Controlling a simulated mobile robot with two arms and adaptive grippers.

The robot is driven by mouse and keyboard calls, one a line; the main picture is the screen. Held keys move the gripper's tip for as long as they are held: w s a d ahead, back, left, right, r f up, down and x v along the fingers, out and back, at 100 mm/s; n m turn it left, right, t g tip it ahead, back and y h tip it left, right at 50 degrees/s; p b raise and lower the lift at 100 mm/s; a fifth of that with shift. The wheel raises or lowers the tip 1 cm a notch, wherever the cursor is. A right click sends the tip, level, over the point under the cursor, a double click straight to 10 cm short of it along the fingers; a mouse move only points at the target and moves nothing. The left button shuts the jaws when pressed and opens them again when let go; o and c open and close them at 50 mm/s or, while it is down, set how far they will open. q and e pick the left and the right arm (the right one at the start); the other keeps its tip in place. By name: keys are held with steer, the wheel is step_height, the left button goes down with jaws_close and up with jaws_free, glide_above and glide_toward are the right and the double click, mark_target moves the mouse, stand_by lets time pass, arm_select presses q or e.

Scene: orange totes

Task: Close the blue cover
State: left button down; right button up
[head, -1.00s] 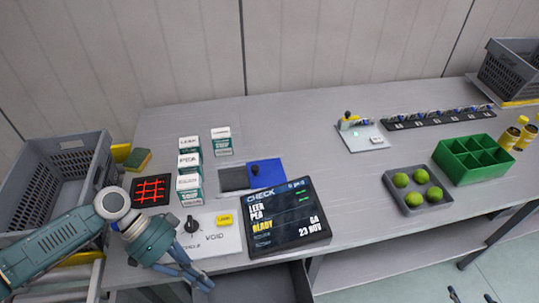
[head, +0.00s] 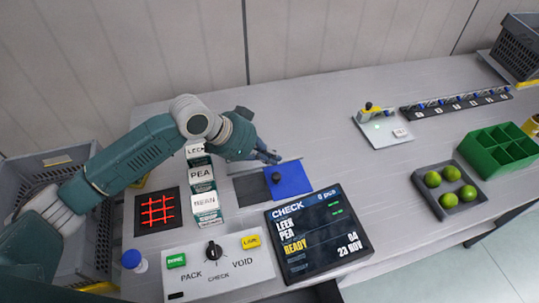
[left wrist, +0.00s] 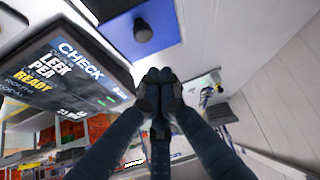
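The blue cover (head: 294,181) is a flat panel with a black knob (head: 276,177) near its left edge. It lies on the table to the right of a dark grey rectangle (head: 250,188). My left gripper (head: 277,159) is just behind the knob in the head view, apart from it. In the left wrist view the cover (left wrist: 172,22) and knob (left wrist: 143,32) are at the top, beyond my left fingertips (left wrist: 160,76). The fingertips meet, with nothing seen between them. My right gripper is not in view.
Labelled LEEK, PEA and BEAN cartons (head: 206,205) stand left of the cover. A CHECK screen (head: 320,234) and a control panel (head: 212,263) lie in front. A grey tray with green balls (head: 448,192) and a green divided box (head: 494,156) are at right. The table behind the cover is clear.

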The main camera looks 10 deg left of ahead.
mark_target(281, 168)
arm_select(q)
steer(key=shift+w+d+r, duration=0.1)
steer(key=shift+w+r, duration=0.15)
steer(key=shift+w, duration=0.25)
steer(key=shift+w+d, duration=0.1)
steer(key=p+x, duration=0.2)
steer(key=x, duration=0.7)
steer(key=shift+d+p, duration=0.3)
steer(key=shift+s+a+f+p, duration=0.1)
steer(key=shift+s+a+p, duration=0.35)
steer(key=shift+a+p, duration=0.15)
steer(key=shift+s+a+f+p, duration=0.1)
steer(key=shift+s+a+p, duration=0.35)
steer(key=shift+a, duration=0.2)
steer(key=shift+s+a, duration=0.2)
steer(key=shift+a, duration=0.25)
steer(key=shift+f, duration=0.1)
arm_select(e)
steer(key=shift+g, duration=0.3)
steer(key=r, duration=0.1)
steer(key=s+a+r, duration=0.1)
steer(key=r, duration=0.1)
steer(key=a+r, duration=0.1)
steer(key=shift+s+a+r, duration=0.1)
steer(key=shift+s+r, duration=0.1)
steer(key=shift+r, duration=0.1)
arm_select(q)
steer(key=shift+w, duration=0.1)
